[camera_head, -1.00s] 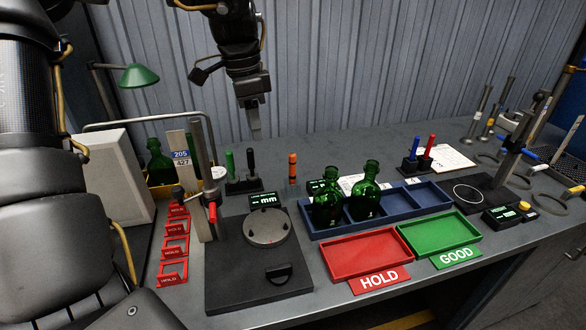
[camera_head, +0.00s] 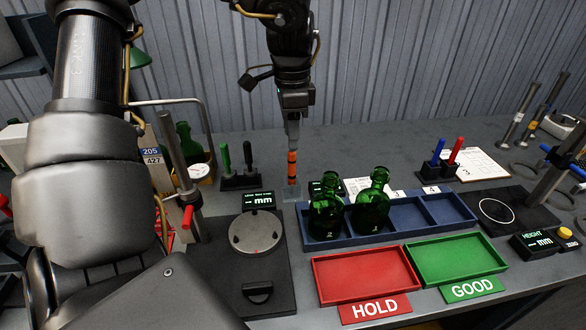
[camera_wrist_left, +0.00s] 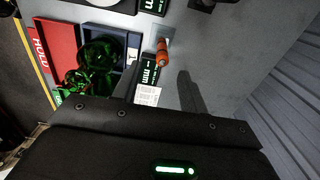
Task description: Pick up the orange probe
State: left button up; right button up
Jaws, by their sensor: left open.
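I cannot tell whether the fingers touch the probe. My right gripper is not in view.
Two green bottles (camera_head: 326,205) stand in the blue tray (camera_head: 440,208) just right of the probe. Green and black tools in a holder (camera_head: 240,181) stand to its left. A round gauge plate (camera_head: 257,234) is in front. Red HOLD (camera_head: 363,276) and green GOOD (camera_head: 455,258) trays lie nearer.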

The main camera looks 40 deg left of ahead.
aim_at(292, 152)
pick_arm(q)
jog(key=shift+w+f, duration=0.2)
jog(key=shift+f, duration=0.55)
jog(key=shift+s+d, duration=0.1)
jog(key=shift+s, duration=0.05)
jog(key=f, duration=0.1)
jog(key=f+p, duration=0.1)
jog(key=f, duration=0.3)
jog(key=shift+w+a+p, duration=0.2)
jog(key=shift+a+p, duration=0.1)
jog(key=shift+s+d, duration=0.1)
jog(key=c, duration=0.9)
grip_shut()
jog(key=shift+r, duration=0.1)
